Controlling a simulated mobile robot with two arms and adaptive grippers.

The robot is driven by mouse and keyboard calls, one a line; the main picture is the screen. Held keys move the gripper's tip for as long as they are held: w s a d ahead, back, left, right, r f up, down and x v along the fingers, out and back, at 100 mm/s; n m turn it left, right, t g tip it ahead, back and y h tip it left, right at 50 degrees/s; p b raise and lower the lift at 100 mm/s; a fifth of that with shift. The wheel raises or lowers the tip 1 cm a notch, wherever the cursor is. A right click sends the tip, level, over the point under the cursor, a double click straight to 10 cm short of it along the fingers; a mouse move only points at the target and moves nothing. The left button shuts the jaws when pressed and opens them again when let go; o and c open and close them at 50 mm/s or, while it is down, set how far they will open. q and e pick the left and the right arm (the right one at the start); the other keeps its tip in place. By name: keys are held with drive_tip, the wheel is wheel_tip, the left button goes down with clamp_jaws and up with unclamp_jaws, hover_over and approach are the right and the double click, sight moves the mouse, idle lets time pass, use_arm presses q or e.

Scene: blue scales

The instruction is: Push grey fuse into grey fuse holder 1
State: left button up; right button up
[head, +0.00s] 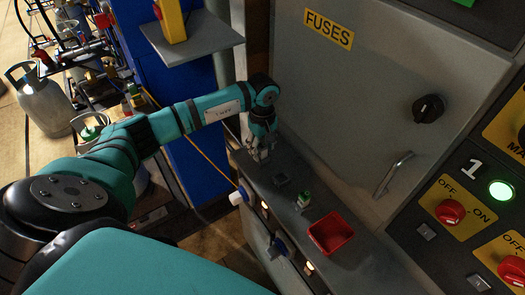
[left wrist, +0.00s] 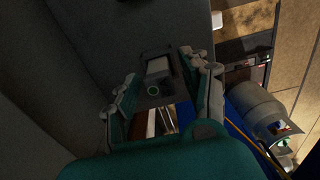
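My left gripper (head: 258,152) is low over the dark ledge in front of the FUSES cabinet. In the left wrist view its two fingers (left wrist: 158,88) stand apart, with a gap between them. In that gap a grey block with a pale rectangular face (left wrist: 158,67) and a small greenish ring shows on the dark surface. It looks like the grey fuse or its holder, but I cannot tell the two apart or see any contact. In the head view the gripper hides that spot. My right gripper is not in view.
A dark square holder (head: 282,180) sits on the ledge right of the gripper, then a green and white fuse (head: 304,200) and a red tray (head: 332,233). The cabinet door (head: 370,90) rises behind. A gas cylinder (head: 42,100) stands far left.

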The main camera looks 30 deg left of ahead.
sight(261, 146)
use_arm(q)
clamp_jaws()
drive_tip(key=shift+r, duration=0.1)
drive_tip(key=shift+r+b, duration=0.4)
drive_tip(key=shift+r, duration=0.25)
drive_tip(key=shift+s+a+r+b, duration=0.15)
drive_tip(key=shift+r+b, duration=0.1)
drive_tip(key=shift+r, duration=0.25)
drive_tip(key=shift+s+d+r+b, duration=0.15)
drive_tip(key=shift+r+b, duration=0.1)
drive_tip(key=shift+r, duration=0.2)
drive_tip(key=s+a+r+b, duration=0.1)
drive_tip(key=s+b, duration=0.2)
drive_tip(key=s, duration=1.2)
drive_tip(key=shift+s+r+b, duration=0.2)
drive_tip(key=shift+r+b, duration=0.15)
drive_tip(key=shift+a, duration=0.1)
